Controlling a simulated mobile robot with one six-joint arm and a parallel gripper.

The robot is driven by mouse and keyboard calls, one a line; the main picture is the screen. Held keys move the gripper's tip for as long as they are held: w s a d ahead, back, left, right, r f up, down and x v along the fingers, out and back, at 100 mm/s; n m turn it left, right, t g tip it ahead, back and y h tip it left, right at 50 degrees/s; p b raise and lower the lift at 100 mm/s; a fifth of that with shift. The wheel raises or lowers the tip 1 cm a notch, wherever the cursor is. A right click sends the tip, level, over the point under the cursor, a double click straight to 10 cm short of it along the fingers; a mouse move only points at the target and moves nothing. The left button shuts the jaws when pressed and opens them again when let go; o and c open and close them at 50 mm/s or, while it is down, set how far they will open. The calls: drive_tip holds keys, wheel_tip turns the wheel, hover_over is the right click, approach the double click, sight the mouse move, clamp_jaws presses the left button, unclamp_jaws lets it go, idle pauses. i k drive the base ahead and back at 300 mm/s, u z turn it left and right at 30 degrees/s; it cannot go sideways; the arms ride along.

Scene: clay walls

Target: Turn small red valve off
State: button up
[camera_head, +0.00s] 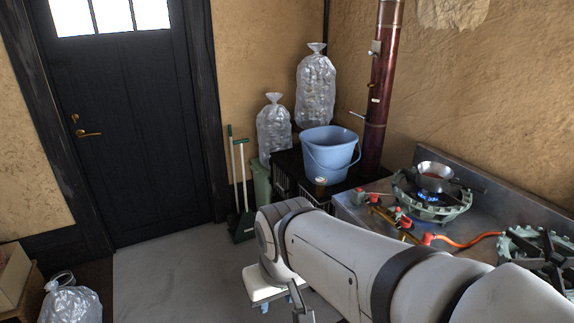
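Small red valve knobs sit along the brass gas pipe at the front of the stove: one by the near left end (374,198), one in the middle (406,222), and one at the orange hose (427,238). I cannot tell which way they are turned. A blue flame (432,197) burns under a pan on the left burner. My gripper (281,303) points down at the bottom centre, left of the stove and apart from the valves. Its tips are small and partly cut off, so its opening is unclear. My arm crosses in front of the stove's front edge.
A blue bucket (330,153) stands on a black crate behind the stove's left end, beside a dark red vertical pipe (381,85). A metal pan (434,177) sits on the lit burner; a second burner (541,252) is at right. Grey floor (175,275) is open at left.

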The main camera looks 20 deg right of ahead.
sight(374, 197)
drive_tip(key=z, duration=0.7)
drive_tip(key=i, duration=1.5)
drive_tip(key=z, duration=1.05)
drive_tip(key=k, duration=0.75)
drive_tip(key=z, duration=0.15)
drive_tip(key=i, duration=0.8)
drive_tip(key=u, duration=0.1)
